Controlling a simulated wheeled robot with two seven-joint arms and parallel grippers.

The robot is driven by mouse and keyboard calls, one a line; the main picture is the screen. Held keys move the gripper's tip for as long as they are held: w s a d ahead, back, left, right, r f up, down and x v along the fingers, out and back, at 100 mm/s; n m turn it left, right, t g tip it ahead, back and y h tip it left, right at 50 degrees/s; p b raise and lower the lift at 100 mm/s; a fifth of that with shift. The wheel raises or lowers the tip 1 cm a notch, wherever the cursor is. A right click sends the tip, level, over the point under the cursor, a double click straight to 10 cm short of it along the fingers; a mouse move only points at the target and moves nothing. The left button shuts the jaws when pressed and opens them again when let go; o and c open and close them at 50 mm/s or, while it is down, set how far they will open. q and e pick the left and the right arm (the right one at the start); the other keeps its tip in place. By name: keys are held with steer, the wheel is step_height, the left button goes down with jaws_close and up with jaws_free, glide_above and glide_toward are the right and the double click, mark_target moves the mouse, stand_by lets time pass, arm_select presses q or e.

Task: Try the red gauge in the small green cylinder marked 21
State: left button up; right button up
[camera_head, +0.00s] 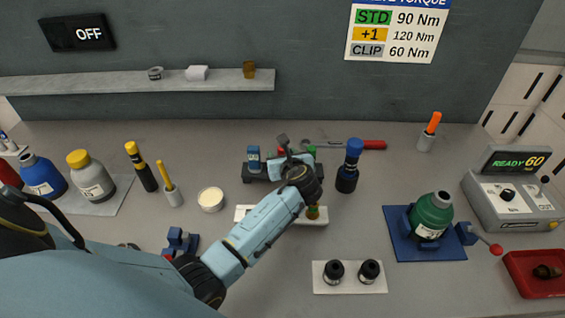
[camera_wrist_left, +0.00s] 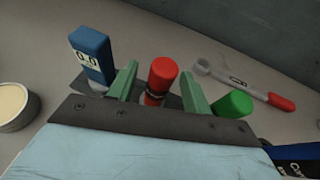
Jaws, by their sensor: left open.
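The red gauge (camera_wrist_left: 162,72) stands between the two green fingers of my left gripper (camera_wrist_left: 157,80) in the left wrist view. The fingers are apart, with a gap on each side of it. A blue gauge (camera_wrist_left: 92,55) reading 0.0 stands to its left and a green gauge (camera_wrist_left: 233,104) to its right. In the head view my left gripper (camera_head: 296,160) is over the dark gauge rack (camera_head: 258,174) and hides most of the red gauge. My right gripper is not in view.
A blue-capped dark bottle (camera_head: 349,170) stands close right of my gripper. A wrench (camera_head: 345,144) with a red handle lies behind. A white plate with two black pieces (camera_head: 349,287) is in front. The console (camera_head: 512,195) reads READY 60; a red tray (camera_head: 530,285) sits below it.

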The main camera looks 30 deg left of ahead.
arm_select(q)
steer(key=shift+w+a+f, duration=0.15)
steer(key=shift+w+a, duration=0.05)
steer(key=shift+a, duration=0.1)
jaws_close()
